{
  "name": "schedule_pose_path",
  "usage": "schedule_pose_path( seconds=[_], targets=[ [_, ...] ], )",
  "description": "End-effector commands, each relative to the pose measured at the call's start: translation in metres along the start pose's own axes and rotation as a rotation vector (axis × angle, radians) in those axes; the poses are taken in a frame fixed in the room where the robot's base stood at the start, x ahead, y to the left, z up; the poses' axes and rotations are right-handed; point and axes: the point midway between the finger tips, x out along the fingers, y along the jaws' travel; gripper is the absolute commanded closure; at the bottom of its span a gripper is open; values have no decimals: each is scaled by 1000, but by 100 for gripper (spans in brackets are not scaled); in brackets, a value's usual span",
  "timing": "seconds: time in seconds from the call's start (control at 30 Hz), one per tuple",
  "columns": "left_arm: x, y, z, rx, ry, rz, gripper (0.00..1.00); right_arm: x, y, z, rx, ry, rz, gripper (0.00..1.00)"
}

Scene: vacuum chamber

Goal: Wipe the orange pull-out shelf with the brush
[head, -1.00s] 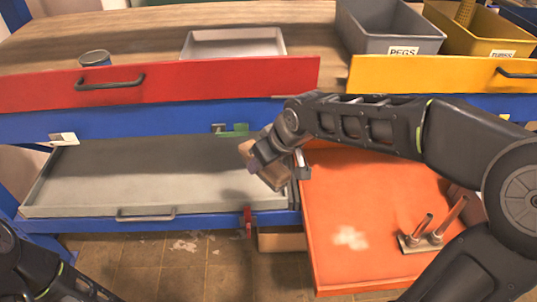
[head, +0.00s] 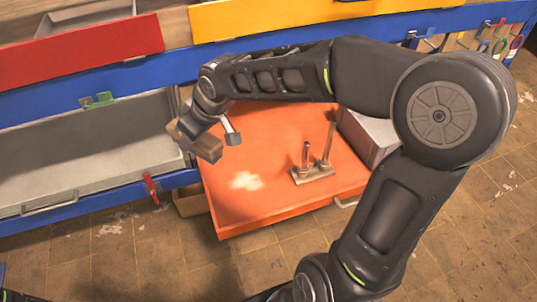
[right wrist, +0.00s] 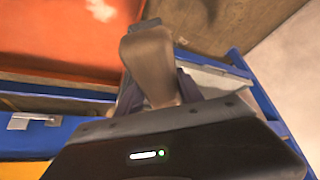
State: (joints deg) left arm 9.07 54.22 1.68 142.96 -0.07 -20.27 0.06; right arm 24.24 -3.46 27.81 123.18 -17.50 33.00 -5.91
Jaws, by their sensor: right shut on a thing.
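The orange pull-out shelf (head: 275,205) is in the middle of the head view, with a whitish patch (head: 245,180) on its surface. It also shows at the top left of the right wrist view (right wrist: 50,35), patch included. The brush (head: 203,147) looks like a brown block. My right gripper (head: 192,128) is shut on it, near the shelf's left edge and apart from the patch. In the right wrist view the brown brush (right wrist: 150,55) sticks out between the dark fingers. Its bristles cannot be made out. My left gripper is not in view.
A metal stand with two upright posts (head: 314,172) sits on the shelf right of the patch. A grey box (head: 372,135) stands at the shelf's back right. A grey drawer (head: 90,170) lies to the left. Red (head: 80,52) and yellow (head: 300,18) drawer fronts are above.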

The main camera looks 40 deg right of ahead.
Motion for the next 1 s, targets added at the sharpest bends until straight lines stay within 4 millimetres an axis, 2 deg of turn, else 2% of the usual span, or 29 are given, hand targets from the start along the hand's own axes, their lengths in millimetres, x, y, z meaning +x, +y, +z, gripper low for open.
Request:
schedule_pose_path(
  seconds=[0.27,0.37,0.47,0.57,0.67,0.8,1.0],
  targets=[
    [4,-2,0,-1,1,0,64,5,2,1,5,1,3,89],
    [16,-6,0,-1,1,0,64,17,9,5,21,1,11,89],
    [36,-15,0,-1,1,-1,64,39,23,12,52,0,28,89],
    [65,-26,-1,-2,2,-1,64,71,45,22,100,0,55,89],
    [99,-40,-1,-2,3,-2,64,110,75,36,161,0,92,89],
    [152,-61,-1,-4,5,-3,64,171,124,62,263,-1,151,89],
    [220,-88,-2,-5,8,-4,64,249,198,107,405,0,233,89]
  ],
)
